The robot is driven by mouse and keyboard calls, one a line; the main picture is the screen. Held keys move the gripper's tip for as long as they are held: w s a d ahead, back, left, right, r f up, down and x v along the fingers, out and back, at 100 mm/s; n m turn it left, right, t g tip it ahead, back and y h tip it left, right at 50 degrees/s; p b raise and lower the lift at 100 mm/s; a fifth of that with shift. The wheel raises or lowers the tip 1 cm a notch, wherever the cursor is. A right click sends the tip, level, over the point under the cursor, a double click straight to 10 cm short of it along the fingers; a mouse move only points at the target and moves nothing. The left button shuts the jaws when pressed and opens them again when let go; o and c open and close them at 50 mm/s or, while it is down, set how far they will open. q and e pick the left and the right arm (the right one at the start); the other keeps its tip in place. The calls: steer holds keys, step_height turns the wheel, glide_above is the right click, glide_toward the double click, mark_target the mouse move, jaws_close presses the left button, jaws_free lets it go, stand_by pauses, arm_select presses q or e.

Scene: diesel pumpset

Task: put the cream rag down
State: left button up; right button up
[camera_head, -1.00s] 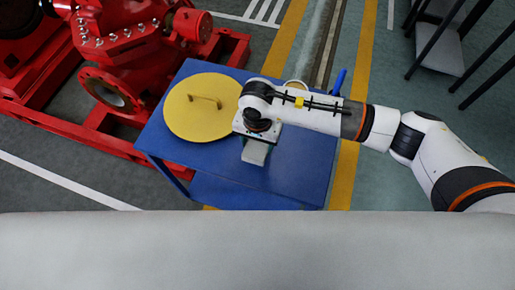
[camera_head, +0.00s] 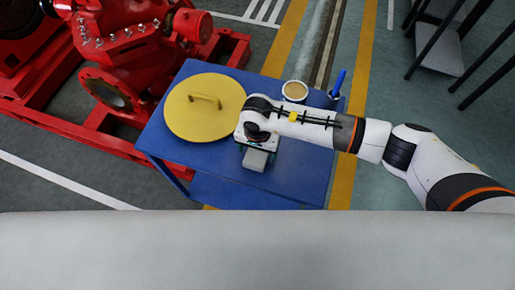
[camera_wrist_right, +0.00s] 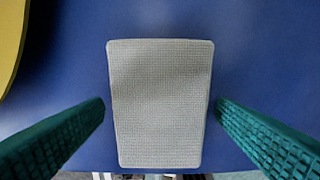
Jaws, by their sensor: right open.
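The cream rag (camera_head: 255,160), pale grey in these views, is a folded rectangular pad on the blue table top (camera_head: 300,178). In the right wrist view the rag (camera_wrist_right: 160,105) lies flat with its woven face toward the camera. My right gripper (camera_wrist_right: 160,112) is open, with one green ribbed finger on each side of the rag and a gap to both edges. My left gripper is not in view.
A yellow disc with a handle (camera_head: 203,120) lies left of my wrist; its edge shows in the wrist view. A round cream-topped container (camera_head: 295,91) and a cup with a blue item (camera_head: 336,92) stand at the back right. A red pump (camera_head: 115,50) is beyond the table.

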mark_target(259, 155)
steer(key=shift+f, duration=0.1)
steer(key=shift+w+r, duration=0.1)
steer(key=shift+r, duration=0.15)
step_height(259, 155, up, 11)
steer(key=b, duration=0.2)
steer(key=shift+s+d+r, duration=0.15)
steer(key=shift+s+d, duration=0.15)
steer(key=shift+s, duration=0.15)
